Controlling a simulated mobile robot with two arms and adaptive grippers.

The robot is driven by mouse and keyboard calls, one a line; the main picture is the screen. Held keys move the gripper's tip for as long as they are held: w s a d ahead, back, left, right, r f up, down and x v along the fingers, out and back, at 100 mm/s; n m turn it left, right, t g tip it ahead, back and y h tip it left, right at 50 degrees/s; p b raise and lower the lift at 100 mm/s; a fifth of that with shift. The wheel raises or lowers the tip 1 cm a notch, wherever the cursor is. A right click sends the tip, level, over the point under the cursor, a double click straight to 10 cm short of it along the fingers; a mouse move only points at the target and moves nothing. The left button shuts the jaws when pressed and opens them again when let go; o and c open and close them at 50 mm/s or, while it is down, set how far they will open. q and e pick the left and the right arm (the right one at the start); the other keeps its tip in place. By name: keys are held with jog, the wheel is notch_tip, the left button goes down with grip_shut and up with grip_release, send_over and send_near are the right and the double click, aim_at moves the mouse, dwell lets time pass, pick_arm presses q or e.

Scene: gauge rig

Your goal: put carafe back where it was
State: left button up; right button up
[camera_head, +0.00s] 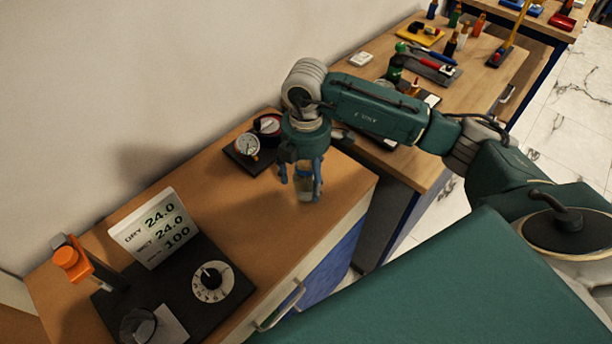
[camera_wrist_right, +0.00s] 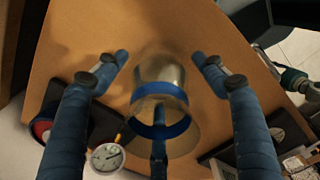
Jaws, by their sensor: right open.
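The carafe is a clear, flared glass vessel with a blue band, seen in the right wrist view (camera_wrist_right: 160,76). In the head view, the carafe (camera_head: 305,187) stands upright on the wooden counter near its right end, partly hidden by my gripper. My right gripper (camera_head: 301,180) points down over it, with blue fingers around it. In the right wrist view, the fingers of this gripper (camera_wrist_right: 160,62) are open, with gaps visible on both sides of the glass. My left gripper is not in view.
A dial gauge (camera_head: 247,145) on a dark base stands just left of the gripper.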

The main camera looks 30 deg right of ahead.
jog(key=shift+w+r+b, duration=0.1)
jog(key=shift+r+b, duration=0.2)
jog(key=shift+r, duration=0.2)
notch_tip(320, 180, up, 11)
jog(key=b, duration=0.2)
